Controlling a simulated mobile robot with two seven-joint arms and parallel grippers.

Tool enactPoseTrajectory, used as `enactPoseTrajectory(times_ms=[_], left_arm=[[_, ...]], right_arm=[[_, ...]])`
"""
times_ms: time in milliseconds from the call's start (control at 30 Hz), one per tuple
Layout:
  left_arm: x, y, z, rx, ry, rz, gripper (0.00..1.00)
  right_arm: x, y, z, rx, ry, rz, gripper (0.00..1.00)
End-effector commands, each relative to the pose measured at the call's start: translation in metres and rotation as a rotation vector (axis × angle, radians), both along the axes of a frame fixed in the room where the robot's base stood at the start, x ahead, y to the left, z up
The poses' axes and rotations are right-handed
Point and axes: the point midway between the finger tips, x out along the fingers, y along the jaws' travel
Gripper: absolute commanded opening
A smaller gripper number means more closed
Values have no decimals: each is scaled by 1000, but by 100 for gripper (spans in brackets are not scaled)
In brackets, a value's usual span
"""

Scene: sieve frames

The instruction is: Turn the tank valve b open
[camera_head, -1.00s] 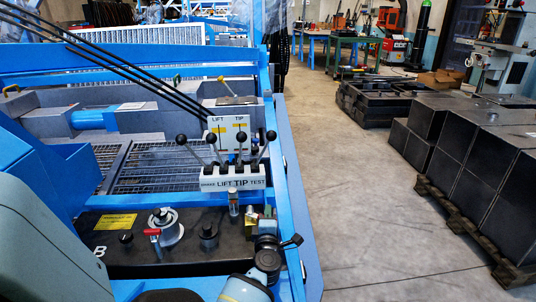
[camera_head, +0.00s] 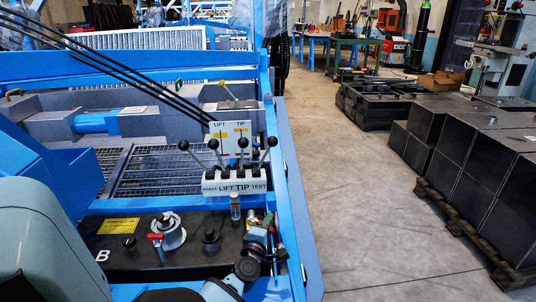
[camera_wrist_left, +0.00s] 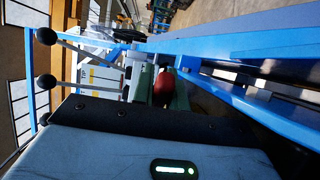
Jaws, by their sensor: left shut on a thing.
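A black tank (camera_head: 120,260) with a white letter B stands at the lower left of the head view. A small valve with a red handle (camera_head: 155,238) sits on its top. My left gripper (camera_head: 262,232) is at the tank's right end, beside the blue frame rail, apart from that valve. In the left wrist view it is shut on a rounded red handle (camera_wrist_left: 163,86) between its greenish fingers. The fitting below that handle is mostly hidden by my gripper, so which valve it belongs to is unclear. My right gripper is not in view.
A lever block (camera_head: 235,185) marked LIFT, TIP and TEST, with several black-knobbed levers, stands just behind the tank. A filler cap (camera_head: 168,228) and a black cap (camera_head: 211,240) are on the tank top. A blue rail (camera_head: 290,200) runs along the right.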

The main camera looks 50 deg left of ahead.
Motion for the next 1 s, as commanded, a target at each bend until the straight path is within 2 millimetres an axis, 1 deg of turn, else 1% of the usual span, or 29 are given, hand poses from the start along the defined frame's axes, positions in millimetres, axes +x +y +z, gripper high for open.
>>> enactPoseTrajectory(times_ms=[67,100,233,500,633,800,1000], left_arm=[[0,0,0,1,-1,0,0],[0,0,0,1,-1,1,18],[0,0,0,1,-1,1,35],[0,0,0,0,0,1,36],[-6,-4,0,0,0,1,36],[-28,-18,1,-1,1,1,36],[-53,-34,0,0,0,1,36]], right_arm=[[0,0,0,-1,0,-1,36],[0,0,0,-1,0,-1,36],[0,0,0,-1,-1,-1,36],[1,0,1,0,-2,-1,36],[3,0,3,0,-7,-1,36],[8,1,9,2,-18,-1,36],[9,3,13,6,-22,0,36]])
